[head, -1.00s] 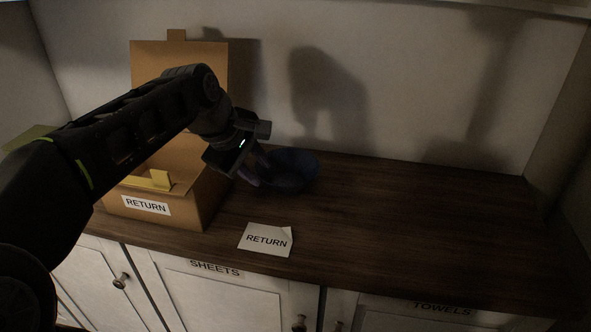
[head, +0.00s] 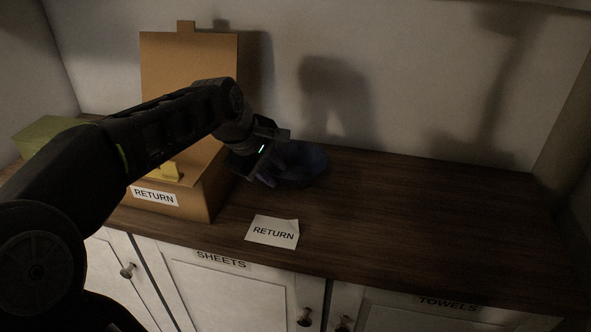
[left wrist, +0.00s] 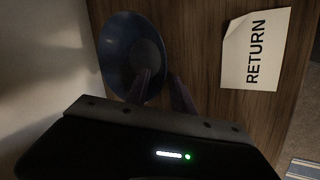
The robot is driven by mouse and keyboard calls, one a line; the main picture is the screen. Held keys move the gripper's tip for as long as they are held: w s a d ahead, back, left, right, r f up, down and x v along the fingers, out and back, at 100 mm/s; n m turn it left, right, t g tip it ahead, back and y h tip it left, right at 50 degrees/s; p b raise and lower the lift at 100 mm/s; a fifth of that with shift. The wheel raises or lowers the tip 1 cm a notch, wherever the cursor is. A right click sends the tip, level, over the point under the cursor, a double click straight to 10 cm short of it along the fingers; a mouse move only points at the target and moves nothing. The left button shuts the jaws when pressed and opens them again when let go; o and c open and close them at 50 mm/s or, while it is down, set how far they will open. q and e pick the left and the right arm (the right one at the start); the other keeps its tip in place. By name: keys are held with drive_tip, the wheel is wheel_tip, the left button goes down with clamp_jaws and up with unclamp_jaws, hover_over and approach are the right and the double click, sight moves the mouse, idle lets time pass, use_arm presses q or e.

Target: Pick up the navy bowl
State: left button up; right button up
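The navy bowl (head: 306,164) stands upright on the dark wooden counter, right of the cardboard box and near the back wall. It also shows in the left wrist view (left wrist: 116,42), where its round rim and inside face the camera. My left gripper (head: 271,178) is at the bowl's left front side. In the left wrist view its two fingers (left wrist: 160,88) are apart, one over the bowl's inside and the other outside the rim. The rim passes between them; contact is not clear. My right gripper does not show.
An open cardboard box (head: 205,196) labelled RETURN stands left of the bowl, its lid (head: 190,62) upright. A paper marked RETURN (head: 272,232) lies in front of the bowl. A green box (head: 44,138) is at far left. The counter's right side (head: 430,215) is clear.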

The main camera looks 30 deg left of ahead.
use_arm(q)
drive_tip(key=x, duration=0.3)
idle(0.5)
clamp_jaws()
idle(1.3)
